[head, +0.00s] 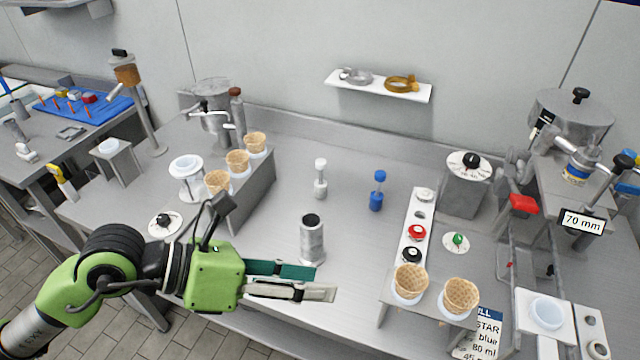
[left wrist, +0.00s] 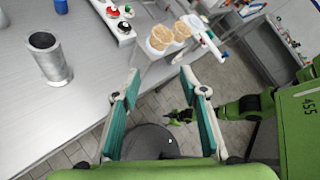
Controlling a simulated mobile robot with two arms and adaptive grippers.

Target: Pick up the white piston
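The white piston (head: 320,179) stands upright on the steel counter in the middle of the head view, with nothing touching it. A similar blue piston (head: 377,191) stands to its right. A steel cylinder (head: 312,240) with a dark open top stands in front of the white piston and also shows in the left wrist view (left wrist: 47,58). My left gripper (head: 322,281) is nearer the counter's front edge than the cylinder. Its fingers are apart and empty in the left wrist view (left wrist: 161,74).
Wafer cones (head: 238,162) stand on a raised block at left. A rack with colored knobs (head: 416,232) and more cones (head: 410,279) stands at right. A wall shelf (head: 378,86) is behind. The counter around the white piston is clear.

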